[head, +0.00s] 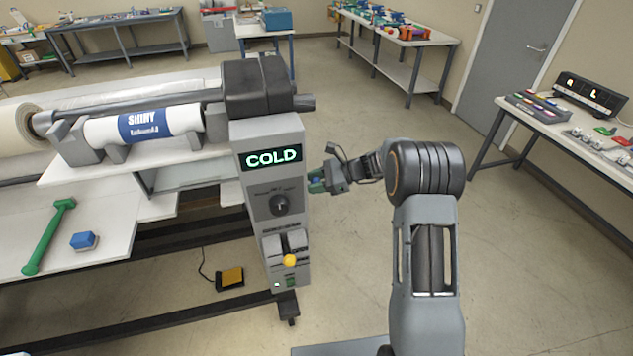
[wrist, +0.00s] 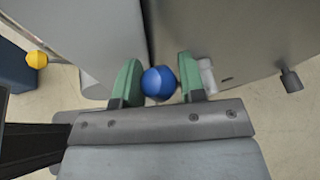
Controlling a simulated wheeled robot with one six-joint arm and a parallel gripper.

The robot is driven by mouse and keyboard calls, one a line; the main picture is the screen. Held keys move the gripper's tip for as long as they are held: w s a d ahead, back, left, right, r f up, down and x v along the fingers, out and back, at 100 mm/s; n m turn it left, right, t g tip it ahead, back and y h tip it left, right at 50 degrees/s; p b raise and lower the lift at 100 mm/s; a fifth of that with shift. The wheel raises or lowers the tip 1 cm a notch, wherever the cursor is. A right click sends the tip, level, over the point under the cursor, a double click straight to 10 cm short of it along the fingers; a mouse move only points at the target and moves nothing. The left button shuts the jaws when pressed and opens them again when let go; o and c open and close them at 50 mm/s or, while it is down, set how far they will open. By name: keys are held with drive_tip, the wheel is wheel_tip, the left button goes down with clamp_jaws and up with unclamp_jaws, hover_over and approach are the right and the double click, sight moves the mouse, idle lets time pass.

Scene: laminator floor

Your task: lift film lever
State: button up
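The film lever's round blue knob (wrist: 158,83) shows in the wrist view, at the side of the laminator's grey end cabinet (wrist: 235,45). The lever's arm is mostly hidden behind the knob and my fingers. The knob is small and partly covered there.
A green-handled tool (head: 48,238) and a blue block (head: 83,241) lie on the laminator's table. A yellow pedal (head: 230,278) is on the floor. Floor right of my arm is clear up to a side table (head: 560,140).

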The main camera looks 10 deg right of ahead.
drive_tip(key=o, duration=0.4)
drive_tip(key=b+v, duration=0.3)
drive_tip(key=v, duration=1)
drive_tip(key=shift+d+r, duration=0.15)
drive_tip(key=shift+d, duration=0.2)
